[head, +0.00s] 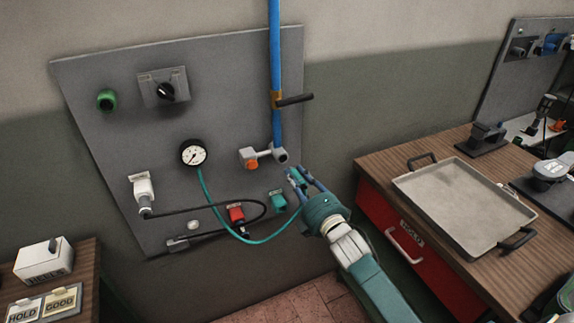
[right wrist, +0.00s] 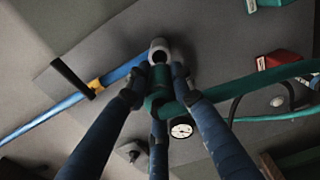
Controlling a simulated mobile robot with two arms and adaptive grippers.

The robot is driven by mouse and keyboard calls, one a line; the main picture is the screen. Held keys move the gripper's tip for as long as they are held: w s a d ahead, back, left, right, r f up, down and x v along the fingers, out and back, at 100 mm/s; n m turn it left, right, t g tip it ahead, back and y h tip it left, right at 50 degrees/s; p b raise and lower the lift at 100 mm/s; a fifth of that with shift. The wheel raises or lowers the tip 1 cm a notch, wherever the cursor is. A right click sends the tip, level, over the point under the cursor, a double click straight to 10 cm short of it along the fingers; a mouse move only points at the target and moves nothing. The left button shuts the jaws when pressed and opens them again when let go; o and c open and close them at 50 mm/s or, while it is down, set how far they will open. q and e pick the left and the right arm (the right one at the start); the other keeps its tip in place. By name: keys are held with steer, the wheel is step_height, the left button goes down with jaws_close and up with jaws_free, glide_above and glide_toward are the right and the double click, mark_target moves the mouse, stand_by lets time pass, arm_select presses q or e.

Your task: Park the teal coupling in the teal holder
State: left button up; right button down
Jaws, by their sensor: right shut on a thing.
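The teal coupling (head: 297,178) is in the fingers of my right gripper (head: 300,181), out in front of the wall panel. It also shows in the right wrist view (right wrist: 159,82), between the fingers and right by the grey pipe outlet (right wrist: 159,50). I cannot tell whether the two touch. A teal hose (head: 266,240) runs from the coupling to the gauge. The teal holder (head: 277,202) is on the panel, below and left of the gripper, and looks empty. In the right wrist view it shows only partly at the top edge. My left gripper is not in view.
A blue pipe (head: 275,70) with a black lever (head: 294,99) comes down to the outlet. A red holder (head: 237,214) with a black cable is left of the teal one. A gauge (head: 193,153) is higher. A bench with a tray (head: 455,205) stands right.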

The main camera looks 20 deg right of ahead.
steer(key=shift+s, duration=0.15)
steer(key=shift+f+b, duration=0.55)
steer(key=shift+f, duration=0.15)
step_height(320, 180, down, 23)
steer(key=b, duration=1.8)
steer(key=shift+r, duration=0.2)
steer(key=shift+r, duration=0.1)
